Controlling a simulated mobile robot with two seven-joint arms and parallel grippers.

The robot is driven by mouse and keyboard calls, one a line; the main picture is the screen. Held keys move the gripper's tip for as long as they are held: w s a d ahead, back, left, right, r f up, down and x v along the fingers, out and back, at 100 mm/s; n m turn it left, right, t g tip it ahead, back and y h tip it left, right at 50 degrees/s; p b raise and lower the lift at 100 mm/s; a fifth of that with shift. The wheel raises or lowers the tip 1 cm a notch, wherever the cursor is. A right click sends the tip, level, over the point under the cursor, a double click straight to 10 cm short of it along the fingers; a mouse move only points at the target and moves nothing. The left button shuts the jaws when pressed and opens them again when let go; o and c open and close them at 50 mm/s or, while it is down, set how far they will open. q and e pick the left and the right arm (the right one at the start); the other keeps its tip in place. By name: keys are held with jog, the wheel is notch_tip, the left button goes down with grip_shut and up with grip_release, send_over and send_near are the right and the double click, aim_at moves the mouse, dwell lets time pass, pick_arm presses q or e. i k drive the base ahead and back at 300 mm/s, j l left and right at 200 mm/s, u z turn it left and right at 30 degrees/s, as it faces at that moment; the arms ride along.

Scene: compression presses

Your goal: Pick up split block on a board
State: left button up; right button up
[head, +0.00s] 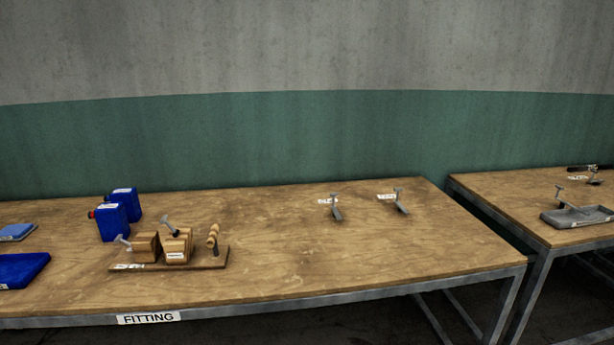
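A wooden board (208,264) lies on the table in the head view, left of the middle, near the front edge. On it stands a wooden block in two parts: a left part (146,246) and a right part (177,247) with a pale label, with a dark gap between them. Grey metal handles stick up at the blocks. A stacked wooden knob piece (213,238) stands at the board's right end. Neither of my grippers shows in the head view.
The wooden table (290,270) carries a "FITTING" label on its front edge. Blue canisters (112,222) stand behind the board, blue trays (20,270) lie at left. Two small grey metal tools (335,212) lie at the back right. A second table (520,205) holds a grey tray (578,216).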

aim_at(179, 252)
jog(key=i+j+u, duration=0.1)
jog(key=j, duration=0.3)
jog(key=i+j, duration=0.15)
jog(key=j, duration=0.2)
jog(key=i+j+u, duration=0.15)
jog(key=j, duration=0.25)
jog(key=i+j+u, duration=0.1)
jog(key=j, duration=0.25)
jog(key=i+j, duration=0.2)
jog(key=j, duration=0.15)
jog(key=k+u, duration=0.05)
